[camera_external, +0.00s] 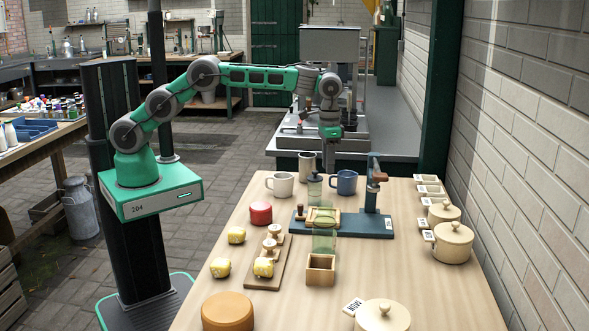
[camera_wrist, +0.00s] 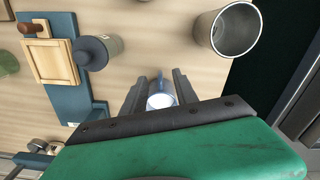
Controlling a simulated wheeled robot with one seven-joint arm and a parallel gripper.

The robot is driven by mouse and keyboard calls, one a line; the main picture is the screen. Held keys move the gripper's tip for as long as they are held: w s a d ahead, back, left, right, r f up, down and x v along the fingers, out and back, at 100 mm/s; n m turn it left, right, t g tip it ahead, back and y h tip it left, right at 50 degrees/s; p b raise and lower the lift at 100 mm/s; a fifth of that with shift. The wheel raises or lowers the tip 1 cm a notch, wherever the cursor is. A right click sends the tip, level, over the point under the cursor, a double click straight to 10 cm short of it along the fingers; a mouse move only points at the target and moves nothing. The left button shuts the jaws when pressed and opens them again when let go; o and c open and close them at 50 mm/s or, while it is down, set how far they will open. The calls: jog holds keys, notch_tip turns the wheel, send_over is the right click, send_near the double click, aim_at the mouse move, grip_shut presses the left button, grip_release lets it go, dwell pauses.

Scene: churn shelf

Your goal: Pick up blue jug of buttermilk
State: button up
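The blue jug (camera_external: 346,183) stands upright at the far end of the wooden table, with its handle to the left. In the wrist view, the jug (camera_wrist: 160,86) shows as a blue rim and spout around white contents, seen from above. My gripper (camera_external: 329,153) points down above the jug. In the wrist view, my gripper (camera_wrist: 159,85) has its two dark fingers apart, with the jug showing between them, lower down. The fingers hold nothing. The lower part of the jug is hidden in the wrist view by my gripper body.
A metal cup (camera_wrist: 236,30) and a lidded grey-green bottle (camera_wrist: 98,50) stand close to the jug. A white mug (camera_external: 281,184) is to the left. A press with a blue base (camera_external: 350,225) stands in front. Lidded pots (camera_external: 454,242) line the right edge.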

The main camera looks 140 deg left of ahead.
aim_at(330, 180)
jog(key=f, duration=0.2)
jog(key=f+p, duration=0.1)
jog(key=f, duration=0.3)
jog(key=shift+w+a+f, duration=0.3)
jog(key=shift+f, duration=0.05)
grip_shut()
dwell(0.9)
